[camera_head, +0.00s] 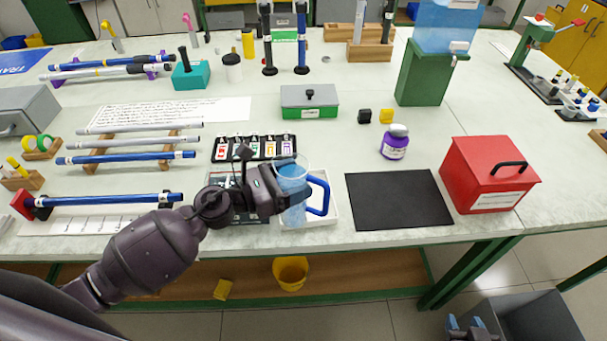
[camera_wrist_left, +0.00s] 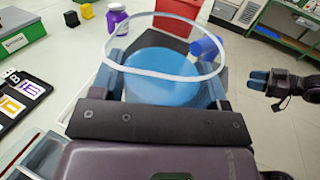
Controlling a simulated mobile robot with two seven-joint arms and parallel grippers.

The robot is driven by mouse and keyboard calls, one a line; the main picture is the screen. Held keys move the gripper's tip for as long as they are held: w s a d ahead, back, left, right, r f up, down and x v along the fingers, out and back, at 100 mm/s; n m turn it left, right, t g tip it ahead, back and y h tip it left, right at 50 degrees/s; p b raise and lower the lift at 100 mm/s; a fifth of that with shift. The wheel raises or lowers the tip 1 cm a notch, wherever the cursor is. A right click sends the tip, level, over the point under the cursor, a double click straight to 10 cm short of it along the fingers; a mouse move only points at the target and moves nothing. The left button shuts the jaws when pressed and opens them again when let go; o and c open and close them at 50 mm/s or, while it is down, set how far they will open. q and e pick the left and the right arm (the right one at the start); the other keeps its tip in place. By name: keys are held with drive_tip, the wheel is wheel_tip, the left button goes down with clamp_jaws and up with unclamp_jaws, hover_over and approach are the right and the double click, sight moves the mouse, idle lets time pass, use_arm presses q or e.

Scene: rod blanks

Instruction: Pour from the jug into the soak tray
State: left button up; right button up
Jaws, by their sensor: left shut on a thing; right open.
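The jug (camera_head: 291,180) is clear with a blue handle and holds blue liquid. It looks upright, and its open rim and the liquid (camera_wrist_left: 160,78) show in the left wrist view. My left gripper (camera_head: 285,196) is shut on the jug's body, on the side away from the handle. A shallow white tray (camera_head: 331,211), which looks like the soak tray, shows behind and beside the jug. The jug and my gripper hide much of it; I cannot tell whether the jug touches it. My right gripper (camera_head: 470,328) is open and empty, low beyond the table's front edge; it also shows in the left wrist view (camera_wrist_left: 259,82).
A black mat (camera_head: 398,200) lies right of the tray, with a purple-labelled bottle (camera_head: 395,143) and a red box (camera_head: 489,174) beyond. A rack of small labelled cards (camera_head: 252,148) stands behind the jug. Blue and grey rods (camera_head: 126,157) rest on the left. The mat is bare.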

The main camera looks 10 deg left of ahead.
use_arm(q)
drive_tip(key=shift+a+b, duration=0.2)
drive_tip(key=shift+b, duration=0.35)
drive_tip(key=shift+w+a+f+n+b, duration=0.15)
drive_tip(key=shift+n+b, duration=0.15)
drive_tip(key=shift+b, duration=0.2)
drive_tip(key=a+n+t+h+b, duration=0.1)
drive_tip(key=b, duration=0.2)
drive_tip(key=shift+w+a+f, duration=0.1)
drive_tip(key=shift+a, duration=0.05)
drive_tip(key=n+b, duration=0.1)
drive_tip(key=a+n+t+b, duration=0.1)
drive_tip(key=b, duration=0.1)
drive_tip(key=shift+w+a+f+h, duration=0.2)
drive_tip(key=shift+a+f+h, duration=0.1)
drive_tip(key=shift+f, duration=0.05)
drive_tip(key=shift+w+a+r+n+t+h+b, duration=0.15)
drive_tip(key=shift+a+n+t+b, duration=0.15)
drive_tip(key=shift+a+n+b, duration=0.15)
drive_tip(key=shift+w+a+r+n+t+h+b, duration=0.1)
drive_tip(key=shift+a+n+t+h+b, duration=0.05)
drive_tip(key=shift+a+n+t+b, duration=0.2)
use_arm(e)
wheel_tip(320, 180, down, 10)
drive_tip(key=shift+s+a+r+g, duration=0.15)
drive_tip(key=shift+a+r+g, duration=0.05)
drive_tip(key=shift+a+g, duration=0.1)
drive_tip(key=shift+s+d+f, duration=0.1)
drive_tip(key=shift+s+f, duration=0.1)
